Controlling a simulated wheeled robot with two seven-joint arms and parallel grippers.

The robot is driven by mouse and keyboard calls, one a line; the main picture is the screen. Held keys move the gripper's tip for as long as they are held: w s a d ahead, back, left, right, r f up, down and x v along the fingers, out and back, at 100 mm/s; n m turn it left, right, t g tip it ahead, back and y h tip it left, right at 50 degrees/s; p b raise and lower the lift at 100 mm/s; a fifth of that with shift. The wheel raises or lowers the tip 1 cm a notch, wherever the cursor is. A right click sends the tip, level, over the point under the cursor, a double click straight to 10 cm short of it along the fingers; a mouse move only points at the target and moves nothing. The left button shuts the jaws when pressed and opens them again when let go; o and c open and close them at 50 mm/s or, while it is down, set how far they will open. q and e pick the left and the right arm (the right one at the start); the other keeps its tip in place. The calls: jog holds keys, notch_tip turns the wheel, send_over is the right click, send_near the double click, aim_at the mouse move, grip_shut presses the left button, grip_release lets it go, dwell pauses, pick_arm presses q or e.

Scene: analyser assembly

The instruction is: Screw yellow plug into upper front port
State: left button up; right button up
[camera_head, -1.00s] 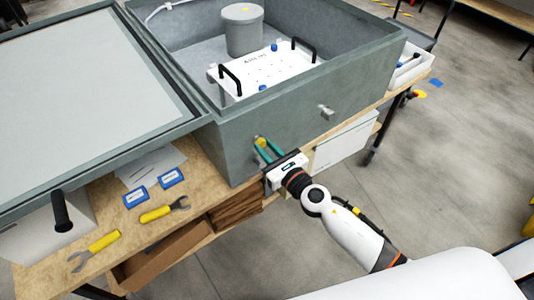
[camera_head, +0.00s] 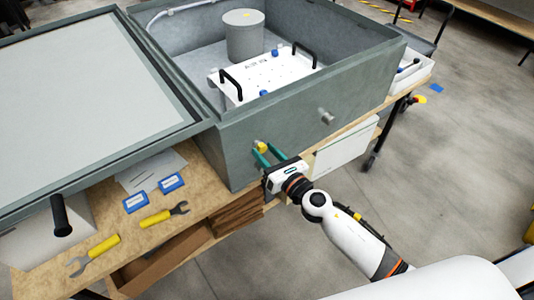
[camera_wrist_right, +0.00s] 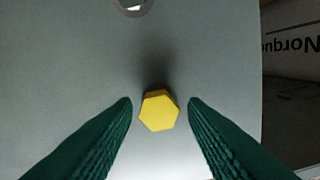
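The yellow plug (camera_head: 262,148) is at the grey front wall of the analyser case (camera_head: 300,133). In the right wrist view its hexagonal yellow head (camera_wrist_right: 158,111) faces the camera, with a dark shadow on the wall above it. The port behind the plug is hidden, so its depth of seating cannot be told. My right gripper (camera_head: 265,149) has its green fingers on either side of the plug, with a gap on both sides in the wrist view. It is open. A round ring opening (camera_wrist_right: 132,7) shows partly at the wrist view's top edge. My left gripper is not in view.
A silver fitting (camera_head: 326,116) sticks out of the front wall to the right. The open lid (camera_head: 90,100) lies at left. Two blue-and-white boxes (camera_head: 136,202) and wrenches (camera_head: 165,214) lie on the wooden table.

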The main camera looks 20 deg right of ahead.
jog(key=n, duration=0.4)
jog(key=shift+r+p, duration=0.15)
jog(key=shift+p, duration=0.2)
jog(key=n+p, duration=0.5)
jog(key=n, duration=0.9)
jog(key=shift+r+n+p, duration=0.1)
jog(key=shift+n+p, duration=0.2)
jog(key=shift+p, duration=0.05)
jog(key=shift+n, duration=0.6)
jog(key=shift+f+n, duration=0.3)
grip_shut()
jog(key=shift+p, duration=0.5)
